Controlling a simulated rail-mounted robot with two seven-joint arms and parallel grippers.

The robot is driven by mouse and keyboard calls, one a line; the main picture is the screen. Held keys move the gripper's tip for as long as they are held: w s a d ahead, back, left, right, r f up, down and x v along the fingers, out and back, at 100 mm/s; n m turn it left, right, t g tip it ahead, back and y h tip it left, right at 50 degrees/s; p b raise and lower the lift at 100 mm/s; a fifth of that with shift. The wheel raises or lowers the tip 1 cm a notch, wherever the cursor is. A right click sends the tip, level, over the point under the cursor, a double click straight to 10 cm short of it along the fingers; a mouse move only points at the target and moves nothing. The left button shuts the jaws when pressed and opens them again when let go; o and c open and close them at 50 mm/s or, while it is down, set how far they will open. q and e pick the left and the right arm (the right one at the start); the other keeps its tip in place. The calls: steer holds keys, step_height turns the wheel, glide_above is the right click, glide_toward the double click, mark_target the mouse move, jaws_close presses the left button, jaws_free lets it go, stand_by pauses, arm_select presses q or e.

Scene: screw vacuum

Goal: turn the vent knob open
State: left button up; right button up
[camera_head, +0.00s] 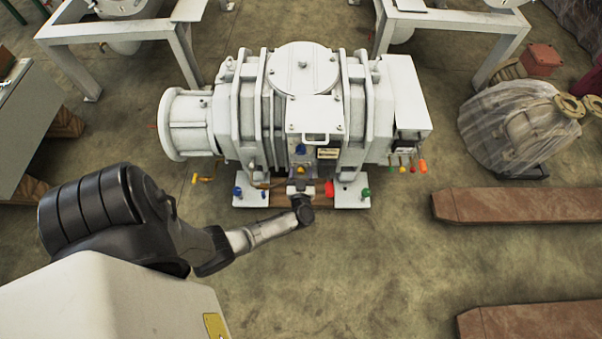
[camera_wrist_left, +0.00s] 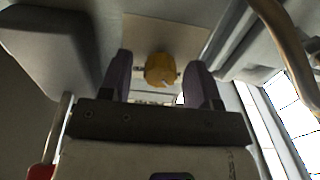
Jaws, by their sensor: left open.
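The white screw vacuum pump (camera_head: 303,70) stands in the middle of the head view. A yellow knob (camera_head: 300,170), which looks like the vent knob, sits low on its front side. My left gripper (camera_head: 300,184) is just in front of this knob. In the left wrist view the yellow knob (camera_wrist_left: 160,70) appears between the two dark fingers of my left gripper (camera_wrist_left: 161,77), with a gap on each side. The fingers are open and hold nothing. I cannot tell how deep the knob lies between them. My right gripper is not in view.
A blue knob (camera_head: 300,149) sits just above the yellow one. A red part (camera_head: 329,188) is close to the gripper's right. Several coloured parts, including an orange one (camera_head: 422,166), hang at the pump's right. Brown beams (camera_head: 520,205) lie at right; the front floor is clear.

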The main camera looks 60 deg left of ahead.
arm_select(q)
steer(key=c, duration=0.9)
steer(key=m+p, duration=0.2)
steer(key=p, duration=0.1)
steer(key=shift+r+m, duration=0.2)
steer(key=shift+m, duration=0.1)
steer(key=m+p, duration=0.2)
steer(key=shift+w+f+m, duration=0.1)
steer(key=shift+m, duration=0.2)
steer(key=m+p, duration=0.1)
steer(key=m, duration=0.3)
steer(key=shift+d+f+m, duration=0.1)
steer(key=shift+m, duration=0.2)
steer(key=m+p, duration=0.1)
steer(key=m, duration=0.4)
steer(key=shift+f, duration=0.15)
steer(key=shift+m, duration=0.9)
steer(key=o, duration=0.9)
